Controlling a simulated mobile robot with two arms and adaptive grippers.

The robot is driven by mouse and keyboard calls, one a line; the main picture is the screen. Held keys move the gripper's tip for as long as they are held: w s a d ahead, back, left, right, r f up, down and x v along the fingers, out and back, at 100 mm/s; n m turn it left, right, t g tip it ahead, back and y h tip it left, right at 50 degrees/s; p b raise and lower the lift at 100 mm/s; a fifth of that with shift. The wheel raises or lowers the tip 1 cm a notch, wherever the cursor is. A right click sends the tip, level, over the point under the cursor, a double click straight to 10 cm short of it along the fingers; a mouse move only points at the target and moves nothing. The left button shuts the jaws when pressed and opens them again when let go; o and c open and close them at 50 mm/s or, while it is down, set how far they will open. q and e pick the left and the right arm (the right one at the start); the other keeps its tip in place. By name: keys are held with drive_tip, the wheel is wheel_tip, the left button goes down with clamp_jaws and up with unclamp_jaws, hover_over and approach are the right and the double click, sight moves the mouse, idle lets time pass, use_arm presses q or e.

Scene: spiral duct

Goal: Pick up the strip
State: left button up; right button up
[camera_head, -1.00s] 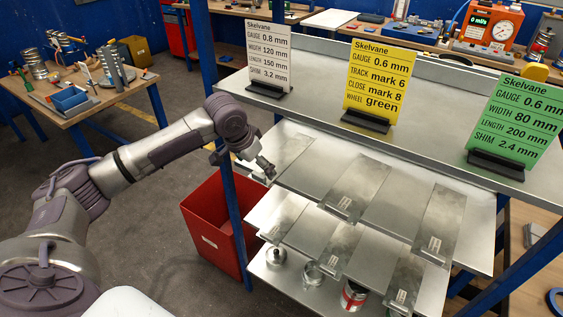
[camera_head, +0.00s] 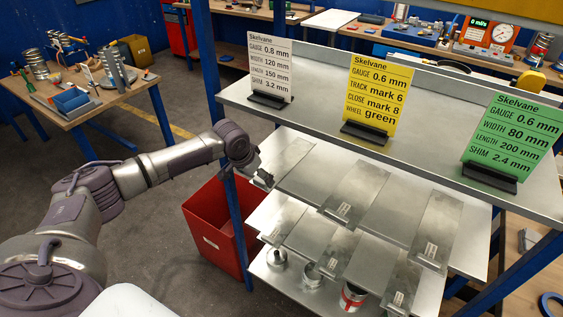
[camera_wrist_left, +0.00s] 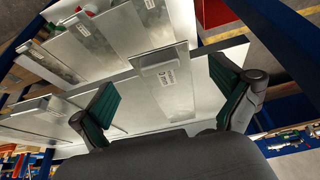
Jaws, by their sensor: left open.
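Several flat grey metal strips with small white labels lie on the two lower shelf tiers in the head view. On the upper of these tiers are a left strip (camera_head: 287,158), a middle strip (camera_head: 357,188) and a right strip (camera_head: 437,226). My left gripper (camera_head: 263,179) is at the front end of the left strip. In the left wrist view, its two green-padded fingers (camera_wrist_left: 170,102) are open and wide apart. A labelled strip (camera_wrist_left: 168,92) shows between them. I cannot tell whether the fingers touch it. My right gripper is out of view.
White (camera_head: 270,70), yellow (camera_head: 378,100) and green (camera_head: 512,138) cards stand on the top shelf (camera_head: 330,100), above the strips. A blue post (camera_head: 236,215) and a red bin (camera_head: 212,232) are beside the gripper. Cans (camera_head: 352,296) stand on the bottom shelf.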

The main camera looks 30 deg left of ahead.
sight(259, 181)
use_arm(q)
drive_tip(key=shift+x, duration=1.65)
drive_tip(key=shift+s+r, duration=0.1)
drive_tip(key=c, duration=1.7)
drive_tip(key=shift+c, duration=0.2)
